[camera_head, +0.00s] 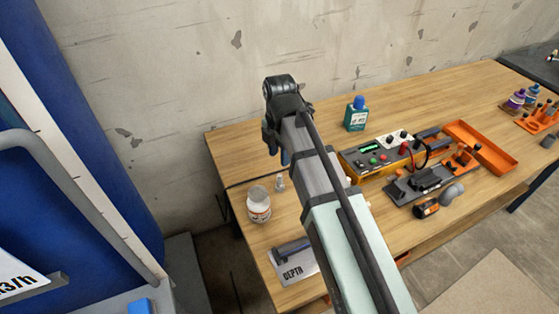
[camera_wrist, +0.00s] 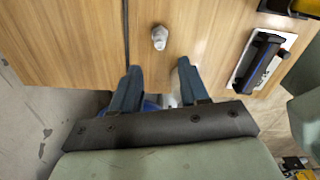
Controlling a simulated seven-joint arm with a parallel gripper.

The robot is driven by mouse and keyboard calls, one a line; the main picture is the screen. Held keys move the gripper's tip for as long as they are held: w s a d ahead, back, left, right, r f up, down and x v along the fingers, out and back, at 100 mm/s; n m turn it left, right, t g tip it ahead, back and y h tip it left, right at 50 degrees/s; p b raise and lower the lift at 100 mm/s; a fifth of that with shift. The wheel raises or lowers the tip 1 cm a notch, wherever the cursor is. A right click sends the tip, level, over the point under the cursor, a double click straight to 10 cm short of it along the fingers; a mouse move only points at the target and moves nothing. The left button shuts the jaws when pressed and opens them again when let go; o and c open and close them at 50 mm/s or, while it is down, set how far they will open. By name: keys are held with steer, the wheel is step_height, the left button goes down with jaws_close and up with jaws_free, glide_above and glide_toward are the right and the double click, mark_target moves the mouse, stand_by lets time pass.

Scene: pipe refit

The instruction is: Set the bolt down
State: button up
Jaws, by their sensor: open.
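A small pale metallic piece, which looks like the bolt (camera_wrist: 159,38), stands or lies on the wooden table just beyond my fingertips in the wrist view. In the head view the bolt (camera_head: 280,182) is beside a white jar (camera_head: 258,205). I cannot tell its exact pose. My gripper (camera_wrist: 160,68) is open, with its two blue-grey fingers apart and nothing held between them. The bolt is apart from both fingers in the wrist view. In the head view the gripper is mostly hidden by my arm above the table's left end.
A tool on a "DEPTH" card (camera_head: 296,268) lies near the front. A dark cable (camera_wrist: 125,30) crosses the table. Bare wood surrounds the bolt.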

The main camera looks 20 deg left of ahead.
steer(key=shift+r, duration=0.6)
